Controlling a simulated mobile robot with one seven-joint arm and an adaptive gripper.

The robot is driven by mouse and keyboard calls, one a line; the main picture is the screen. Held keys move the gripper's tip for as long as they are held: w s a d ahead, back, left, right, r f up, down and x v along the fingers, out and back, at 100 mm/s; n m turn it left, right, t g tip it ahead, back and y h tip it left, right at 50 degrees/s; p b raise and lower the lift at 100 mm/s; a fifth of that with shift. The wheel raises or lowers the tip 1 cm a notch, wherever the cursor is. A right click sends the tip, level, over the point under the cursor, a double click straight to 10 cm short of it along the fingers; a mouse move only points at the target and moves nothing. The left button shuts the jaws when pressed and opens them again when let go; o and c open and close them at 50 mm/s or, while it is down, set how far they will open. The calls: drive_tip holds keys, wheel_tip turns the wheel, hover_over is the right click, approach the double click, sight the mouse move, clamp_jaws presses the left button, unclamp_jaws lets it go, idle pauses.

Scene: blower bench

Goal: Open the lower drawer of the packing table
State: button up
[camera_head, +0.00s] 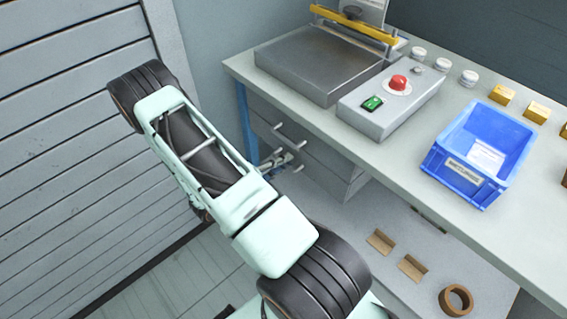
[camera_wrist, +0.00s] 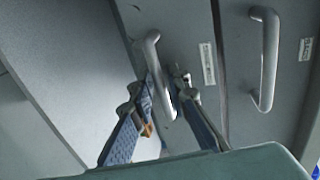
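The packing table (camera_head: 250,72) has two drawers under its left end. The upper drawer (camera_head: 318,150) has a grey bar handle (camera_head: 290,137); this handle also shows at the right in the wrist view (camera_wrist: 268,60). The lower drawer (camera_wrist: 190,25) has a similar bar handle (camera_wrist: 153,55), left of the other one in the wrist view. My gripper (camera_wrist: 162,88) is at the lower handle, with one finger on each side of it. The fingers look apart, with small gaps beside the bar. In the head view my gripper (camera_head: 280,160) is small and partly hides the lower handle. Both drawers look closed.
On the tabletop are a sealing machine (camera_head: 325,65), a control box (camera_head: 385,105) with a red button, and a blue bin (camera_head: 472,180). Brown brackets and a tape roll (camera_head: 455,300) lie on the lower shelf. A slatted wall (camera_head: 60,150) stands left of my arm.

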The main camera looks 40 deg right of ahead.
clamp_jaws()
drive_tip(key=shift+a, duration=0.15)
drive_tip(key=f+v, duration=0.2)
drive_tip(key=v, duration=1)
drive_tip(key=a+f+v, duration=0.1)
drive_tip(key=f+v, duration=0.1)
drive_tip(key=v, duration=1.1)
drive_tip(key=shift+a+f, duration=0.15)
drive_tip(key=shift+f, duration=0.15)
drive_tip(key=shift+w, duration=0.1)
unclamp_jaws()
